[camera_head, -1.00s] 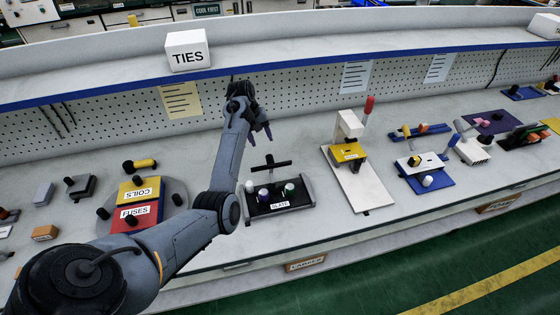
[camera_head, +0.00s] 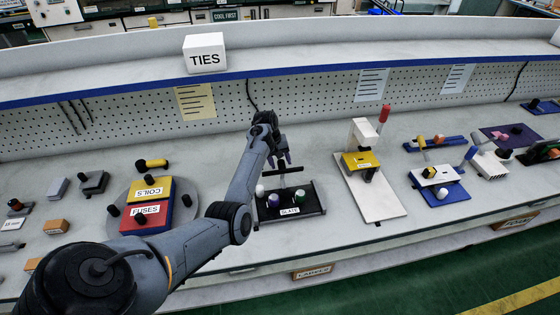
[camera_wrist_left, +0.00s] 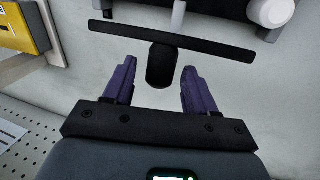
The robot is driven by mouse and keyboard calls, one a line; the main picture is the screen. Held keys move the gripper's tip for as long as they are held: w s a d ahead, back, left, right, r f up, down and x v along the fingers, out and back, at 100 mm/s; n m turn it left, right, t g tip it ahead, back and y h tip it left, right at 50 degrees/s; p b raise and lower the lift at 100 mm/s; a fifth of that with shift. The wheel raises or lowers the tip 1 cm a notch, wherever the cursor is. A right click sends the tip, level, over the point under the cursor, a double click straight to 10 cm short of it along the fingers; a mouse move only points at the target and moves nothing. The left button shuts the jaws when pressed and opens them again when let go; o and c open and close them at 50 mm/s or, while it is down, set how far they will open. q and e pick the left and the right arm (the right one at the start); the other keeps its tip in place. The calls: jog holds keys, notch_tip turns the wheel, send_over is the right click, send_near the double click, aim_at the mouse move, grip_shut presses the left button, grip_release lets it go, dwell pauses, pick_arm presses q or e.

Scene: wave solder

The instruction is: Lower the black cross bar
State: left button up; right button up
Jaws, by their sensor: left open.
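The black cross bar (camera_head: 291,170) stands at the back of the dark tray labelled SLATE (camera_head: 316,208). In the left wrist view the bar (camera_wrist_left: 215,47) runs across the top, with a grey post behind it and a black knob (camera_wrist_left: 161,66) at its middle on the near side. My left gripper (camera_head: 280,158) is just behind the bar. In the left wrist view its purple fingers (camera_wrist_left: 158,85) are open, one on each side of the knob's near end, with gaps on both sides. The right gripper is not in view.
On the tray are white (camera_head: 260,191), purple (camera_head: 273,200) and green-topped (camera_head: 297,196) pieces. A white stand with a red handle (camera_head: 384,113) is to the right. A round plate with yellow COILS (camera_head: 147,190) and red FUSES blocks is left. Bare bench separates them.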

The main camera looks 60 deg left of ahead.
pick_arm(q)
grip_shut()
jog(key=shift+r, duration=0.1)
dwell(0.3)
